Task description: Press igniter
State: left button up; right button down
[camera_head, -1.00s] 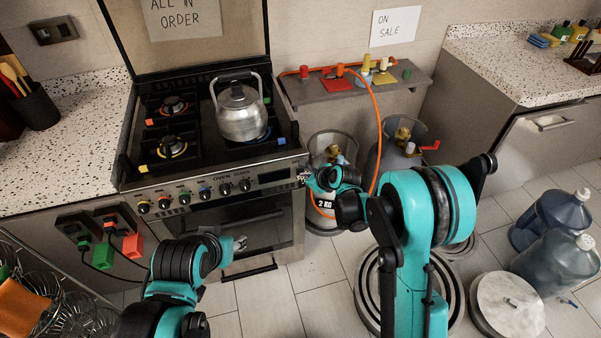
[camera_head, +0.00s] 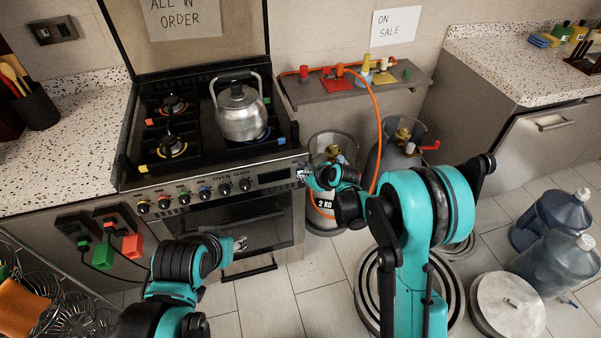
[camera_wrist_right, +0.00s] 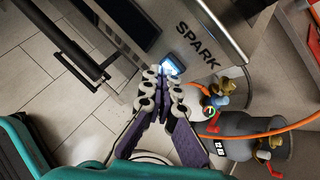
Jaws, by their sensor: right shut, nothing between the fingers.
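In the head view my right gripper (camera_head: 303,173) is at the right end of the stove's (camera_head: 222,190) control panel. My left gripper (camera_head: 240,243) is in front of the oven door, and its finger opening is unclear.
Gas cylinders (camera_head: 330,150) with an orange hose (camera_head: 377,135) stand close to the right of the stove, beneath a shelf (camera_head: 350,90). Water jugs (camera_head: 555,215) stand on the floor at right.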

jog(key=shift+s+d, duration=0.2)
jog(key=shift+s, duration=0.5)
jog(key=shift+s, duration=0.1)
jog(key=s, duration=0.1)
jog(key=s+d, duration=0.1)
jog(key=s, duration=0.1)
jog(key=s+b, duration=0.1)
jog(key=shift+s+d, duration=0.25)
jog(key=shift+d, duration=0.05)
dwell(0.5)
jog(key=s+d+r+n+h, duration=0.3)
jog(key=s+d+r+n, duration=0.6)
jog(key=s+r+n, duration=0.35)
jog(key=s+d+n+h, duration=0.1)
jog(key=s+d+n, duration=0.3)
jog(key=s+n, duration=0.2)
jog(key=s+d+n+h, duration=0.1)
jog(key=s+d+n, duration=0.3)
jog(key=s+n, duration=0.2)
jog(key=shift+s+r+g+h, duration=0.25)
jog(key=shift+s+g+h, duration=0.05)
jog(key=shift+s, duration=0.65)
